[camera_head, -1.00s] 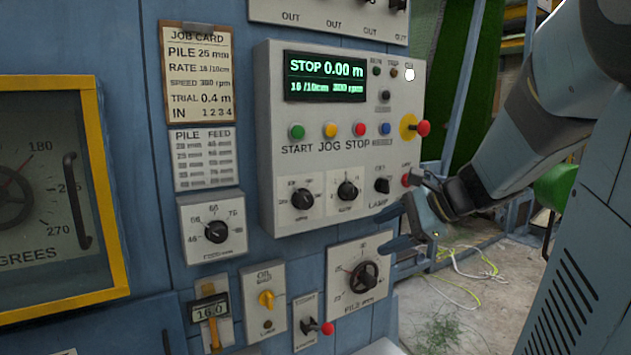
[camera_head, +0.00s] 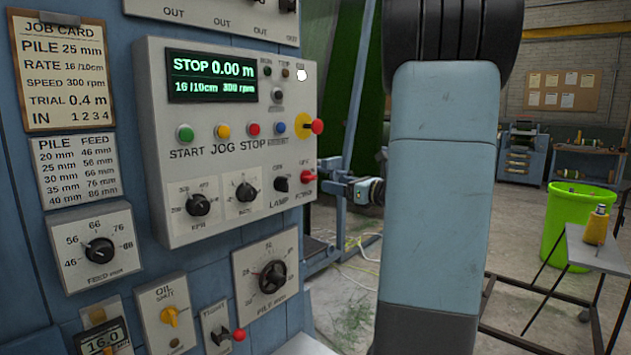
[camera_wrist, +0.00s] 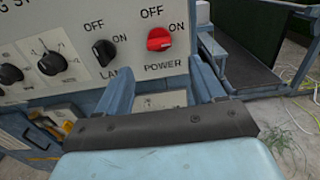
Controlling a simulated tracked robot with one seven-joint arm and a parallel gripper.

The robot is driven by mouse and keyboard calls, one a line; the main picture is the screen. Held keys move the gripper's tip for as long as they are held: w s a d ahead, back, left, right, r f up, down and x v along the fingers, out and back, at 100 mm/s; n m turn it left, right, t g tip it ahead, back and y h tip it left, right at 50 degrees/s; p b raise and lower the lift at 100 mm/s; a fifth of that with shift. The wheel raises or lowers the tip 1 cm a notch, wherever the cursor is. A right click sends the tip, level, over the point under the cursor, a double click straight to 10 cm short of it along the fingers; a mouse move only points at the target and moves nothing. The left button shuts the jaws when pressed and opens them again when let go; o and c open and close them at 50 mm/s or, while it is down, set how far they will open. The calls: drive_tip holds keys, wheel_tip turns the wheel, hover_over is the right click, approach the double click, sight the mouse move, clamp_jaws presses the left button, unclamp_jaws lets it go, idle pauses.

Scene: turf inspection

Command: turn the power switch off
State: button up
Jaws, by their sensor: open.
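The power switch is a red rotary knob (camera_head: 307,177) at the lower right corner of the grey control panel (camera_head: 180,118). In the wrist view the red knob (camera_wrist: 158,38) sits under OFF and beside ON, above the word POWER. Its grip bar lies roughly sideways, the right end near ON; I see no clear pointer mark. My gripper (camera_wrist: 160,72) is open and empty, its fingers below the knob in the picture, one to each side, apart from it. In the head view my gripper (camera_head: 338,174) is right of the knob, partly hidden by my arm.
The black lamp switch (camera_wrist: 104,50) is close left of the power switch. A red mushroom button on a yellow plate (camera_head: 311,125) is just above. Below are the pile dial (camera_head: 272,277) and a red-tipped lever (camera_head: 239,335).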

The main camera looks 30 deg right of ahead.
sight(313, 179)
drive_tip(key=x, duration=0.9)
drive_tip(key=shift+c, duration=0.3)
